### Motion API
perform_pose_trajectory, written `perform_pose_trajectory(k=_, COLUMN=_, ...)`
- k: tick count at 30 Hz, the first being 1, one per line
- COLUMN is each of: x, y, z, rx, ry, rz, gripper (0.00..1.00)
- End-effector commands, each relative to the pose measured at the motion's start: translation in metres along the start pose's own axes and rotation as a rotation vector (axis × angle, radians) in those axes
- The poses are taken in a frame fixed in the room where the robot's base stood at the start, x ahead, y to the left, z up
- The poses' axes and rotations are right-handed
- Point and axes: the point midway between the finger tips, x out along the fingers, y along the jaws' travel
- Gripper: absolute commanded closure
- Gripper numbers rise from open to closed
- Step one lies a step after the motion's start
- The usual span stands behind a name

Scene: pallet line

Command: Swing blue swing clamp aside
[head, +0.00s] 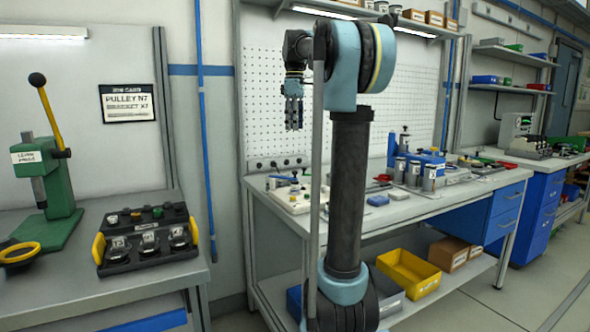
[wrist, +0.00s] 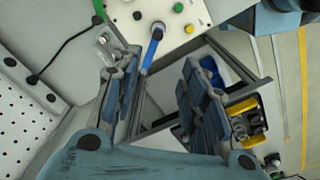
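The blue swing clamp looks to be the narrow blue bar (wrist: 152,52) with a dark round end, lying over the edge of a white plate (wrist: 180,14) in the wrist view. My gripper (wrist: 155,66) is open, and the bar shows between its two fingers. I cannot tell whether they touch it. In the head view my gripper (head: 292,112) hangs fingers-down in front of the pegboard, above the white plate (head: 292,206) on the bench. The clamp is too small to make out surely there.
The plate carries green, yellow and black knobs. Right along the bench (head: 400,211) stand grey cylinders (head: 413,173) and a blue fixture (head: 428,157). A yellow bin (head: 408,274) sits on the shelf below. A green lever press (head: 48,190) and black tray (head: 150,262) stand on the left table.

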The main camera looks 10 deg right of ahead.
Motion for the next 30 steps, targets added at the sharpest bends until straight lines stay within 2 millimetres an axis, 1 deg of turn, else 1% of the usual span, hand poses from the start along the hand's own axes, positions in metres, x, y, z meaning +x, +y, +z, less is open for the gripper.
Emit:
perform_pose_trajectory(k=2, x=-0.001, y=0.004, z=0.0, rx=-0.007, ry=-0.001, rz=-0.002, gripper=0.61)
perform_pose_trajectory(k=4, x=0.002, y=0.005, z=0.001, rx=-0.007, ry=-0.001, rz=-0.002, gripper=0.61)
perform_pose_trajectory(k=8, x=0.017, y=0.007, z=0.004, rx=-0.003, ry=-0.001, rz=-0.002, gripper=0.61)
perform_pose_trajectory(k=30, x=0.144, y=0.007, z=0.008, rx=0.003, ry=-0.001, rz=-0.002, gripper=0.61)
